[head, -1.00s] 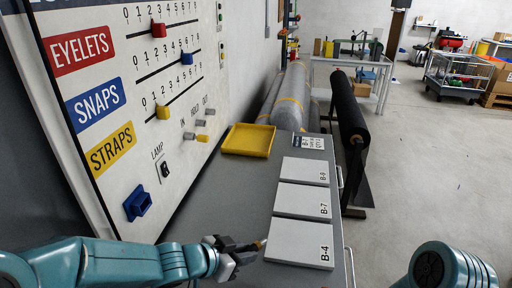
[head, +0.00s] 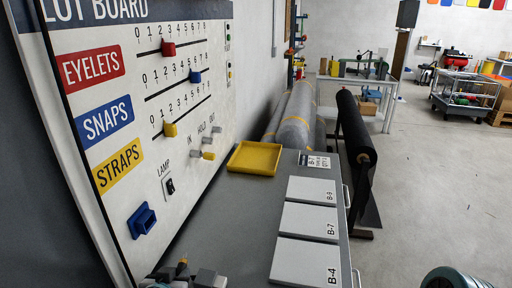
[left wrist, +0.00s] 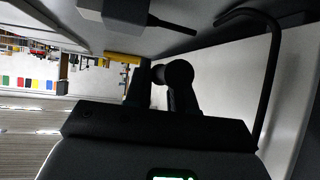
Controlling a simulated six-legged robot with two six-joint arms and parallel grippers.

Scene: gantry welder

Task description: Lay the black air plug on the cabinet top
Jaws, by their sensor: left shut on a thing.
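My left gripper (head: 190,278) is at the bottom edge of the head view, partly cut off, over the near end of the grey cabinet top (head: 225,215). It is shut on the black air plug, whose small brass-coloured tip (head: 183,262) seems to point up in the head view. In the left wrist view a dark rounded piece, likely the black air plug (left wrist: 178,73), sits between the dark fingers. I cannot tell whether the plug touches the cabinet top. My right gripper is not in view.
Grey panels B-4 (head: 305,262), B-7 (head: 309,222) and one behind lie along the cabinet's right side. A yellow tray (head: 255,158) stands at its far end. The slider board (head: 140,110) rises on the left. The cabinet top's middle strip is clear.

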